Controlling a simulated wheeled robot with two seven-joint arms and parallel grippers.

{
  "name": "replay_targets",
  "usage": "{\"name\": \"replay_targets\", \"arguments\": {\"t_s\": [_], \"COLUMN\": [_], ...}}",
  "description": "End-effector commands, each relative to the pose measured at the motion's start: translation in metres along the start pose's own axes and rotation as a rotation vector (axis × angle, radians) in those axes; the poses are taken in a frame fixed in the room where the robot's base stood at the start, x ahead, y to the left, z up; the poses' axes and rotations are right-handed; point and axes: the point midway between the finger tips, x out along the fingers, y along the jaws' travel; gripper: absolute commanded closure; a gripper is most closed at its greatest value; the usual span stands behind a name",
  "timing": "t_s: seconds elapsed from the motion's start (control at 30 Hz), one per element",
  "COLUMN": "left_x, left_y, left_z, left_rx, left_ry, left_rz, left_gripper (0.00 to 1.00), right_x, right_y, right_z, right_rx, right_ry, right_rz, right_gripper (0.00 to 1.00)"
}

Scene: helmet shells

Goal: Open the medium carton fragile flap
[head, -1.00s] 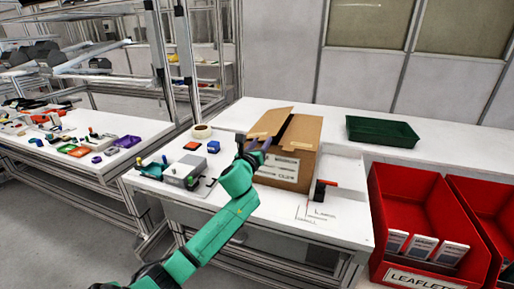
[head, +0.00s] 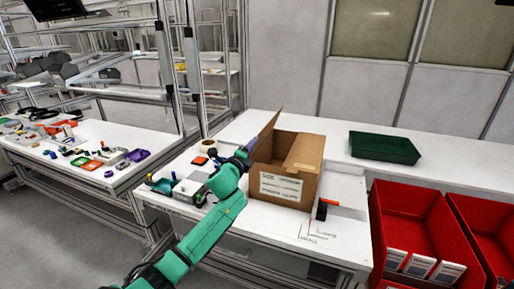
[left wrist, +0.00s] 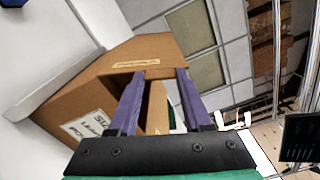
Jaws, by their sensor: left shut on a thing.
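The brown carton (head: 285,188) stands on the white bench with a white printed label on its front. The right flap (head: 305,153), with a small tan label, slants over the right side. My left gripper (head: 245,152) is at the left flap, outside the box, shut on it. In the left wrist view my purple fingers (left wrist: 160,73) meet the cardboard near a tan label (left wrist: 136,65). Exact finger contact is hard to see. My right gripper is out of view.
A green tray (head: 384,148) lies at the back right. Red bins (head: 415,225) stand at the front right. A grey device (head: 190,190) and small parts lie left of the carton. A black-and-orange item (head: 323,208) is just right of it.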

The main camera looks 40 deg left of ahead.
Motion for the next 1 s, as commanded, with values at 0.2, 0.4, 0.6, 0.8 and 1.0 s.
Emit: {"name": "replay_targets", "arguments": {"t_s": [0.2,0.4,0.6,0.8,1.0], "left_x": [0.0,0.0,0.0,0.0,0.0], "left_y": [0.0,0.006,0.012,0.016,0.018], "left_z": [0.02,0.034,0.045,0.05,0.053], "left_rx": [-0.202,-0.374,-0.507,-0.587,-0.619], "left_ry": [-0.001,-0.001,-0.001,0.0,0.0], "left_rz": [0.001,0.001,0.001,-0.001,0.0], "left_gripper": [1.0,1.0,1.0,1.0,1.0], "right_x": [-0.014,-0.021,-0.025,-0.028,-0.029], "right_y": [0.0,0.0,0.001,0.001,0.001], "right_z": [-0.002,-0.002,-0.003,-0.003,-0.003], "right_rx": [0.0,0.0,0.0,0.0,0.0], "right_ry": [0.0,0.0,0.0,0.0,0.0], "right_rz": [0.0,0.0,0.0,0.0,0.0], "right_gripper": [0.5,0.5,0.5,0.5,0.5]}}
